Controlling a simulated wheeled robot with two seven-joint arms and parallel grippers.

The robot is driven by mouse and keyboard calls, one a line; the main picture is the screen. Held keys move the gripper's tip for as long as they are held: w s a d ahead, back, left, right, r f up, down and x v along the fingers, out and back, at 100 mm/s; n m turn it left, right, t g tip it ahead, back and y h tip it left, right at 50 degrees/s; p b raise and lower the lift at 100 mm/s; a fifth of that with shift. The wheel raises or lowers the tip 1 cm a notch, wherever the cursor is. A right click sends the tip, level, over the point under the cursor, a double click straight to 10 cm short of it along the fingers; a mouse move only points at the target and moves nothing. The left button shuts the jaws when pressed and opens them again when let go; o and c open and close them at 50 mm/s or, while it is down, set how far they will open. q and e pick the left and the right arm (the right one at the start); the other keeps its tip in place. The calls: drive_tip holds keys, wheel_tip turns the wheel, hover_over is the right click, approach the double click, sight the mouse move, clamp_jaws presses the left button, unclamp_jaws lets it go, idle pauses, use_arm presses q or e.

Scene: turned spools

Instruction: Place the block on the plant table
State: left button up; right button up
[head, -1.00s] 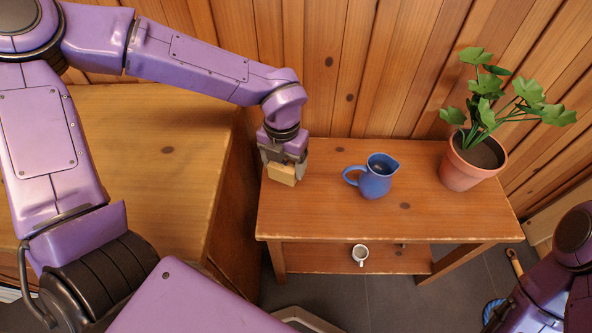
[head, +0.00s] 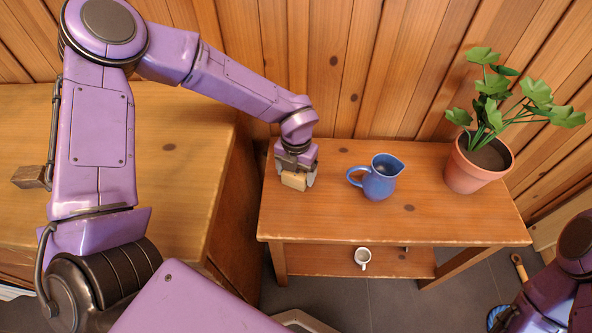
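The plant table (head: 440,222) is a wooden table with a lower shelf, bearing a potted plant (head: 475,165) at its right end and a blue jug (head: 379,178) near its middle. My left gripper (head: 295,175) is over the table's left end, pointing down. It is shut on a small light-wood block (head: 293,181), with a finger at either side. The block is at or just above the tabletop; I cannot tell whether it touches. My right gripper is out of view; only part of the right arm shows at the lower right.
A wooden cabinet (head: 185,200) stands left of the table, with a darker brown block (head: 30,177) on it, partly behind my arm. A white mug (head: 362,258) sits on the lower shelf. A plank wall is behind. Tabletop between gripper and jug is clear.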

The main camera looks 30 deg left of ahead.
use_arm(q)
drive_tip(key=shift+o, duration=1.2)
drive_tip(key=shift+r, duration=0.35)
wheel_tip(320, 180, up, 12)
drive_tip(key=p, duration=0.1)
drive_tip(key=shift+f+p, duration=0.15)
drive_tip(key=shift+p, duration=0.25)
